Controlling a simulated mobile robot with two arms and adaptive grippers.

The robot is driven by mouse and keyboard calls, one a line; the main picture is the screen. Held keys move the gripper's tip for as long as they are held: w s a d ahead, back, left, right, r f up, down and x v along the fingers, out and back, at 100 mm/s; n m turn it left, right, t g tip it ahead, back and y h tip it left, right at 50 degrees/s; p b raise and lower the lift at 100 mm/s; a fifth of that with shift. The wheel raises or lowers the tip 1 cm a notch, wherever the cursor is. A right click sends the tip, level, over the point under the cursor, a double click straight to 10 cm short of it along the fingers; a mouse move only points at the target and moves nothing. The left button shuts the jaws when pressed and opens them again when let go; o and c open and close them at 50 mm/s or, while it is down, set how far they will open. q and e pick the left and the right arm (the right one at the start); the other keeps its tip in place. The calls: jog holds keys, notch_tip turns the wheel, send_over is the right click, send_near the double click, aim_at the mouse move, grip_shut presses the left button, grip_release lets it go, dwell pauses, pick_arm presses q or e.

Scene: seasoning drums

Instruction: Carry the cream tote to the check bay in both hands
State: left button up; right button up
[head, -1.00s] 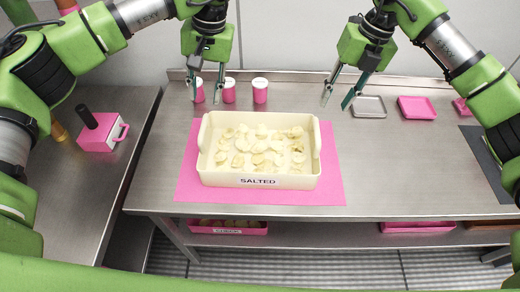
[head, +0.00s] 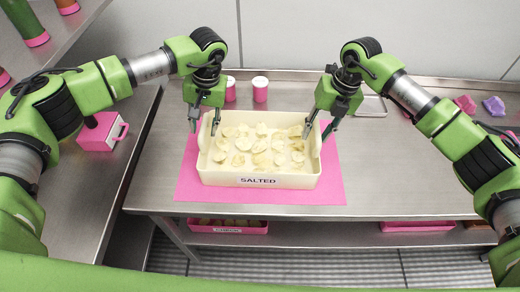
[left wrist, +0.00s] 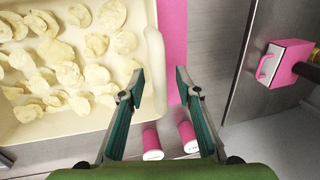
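The cream tote (head: 220,180) stands level on a pink mat (head: 332,190), holds many pale chips and reads "SALTED" on its front. My left gripper (head: 203,129) is open at the tote's left end, one finger on each side of that end wall. In the left wrist view the tote's end wall (left wrist: 155,75) lies between the open fingers (left wrist: 156,84), with no grip visible. My right gripper (head: 317,134) is open at the right end, its fingers astride that wall. Whether any finger touches the tote I cannot tell. I cannot make out a check bay.
Pink-and-white shakers (head: 260,90) stand behind the tote. A metal tray (head: 374,106) and small pink and purple items (head: 494,106) lie at the back right. A pink bin (head: 228,229) sits on the lower shelf. The steel table right of the mat (head: 400,170) is clear.

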pick_arm(q)
grip_shut()
pick_arm(e)
grip_shut()
pick_arm(q)
jog(key=shift+w+r, duration=0.1)
jog(key=shift+r, duration=0.1)
pick_arm(e)
jog(key=shift+w+r, duration=0.15)
jog(key=shift+r, duration=0.1)
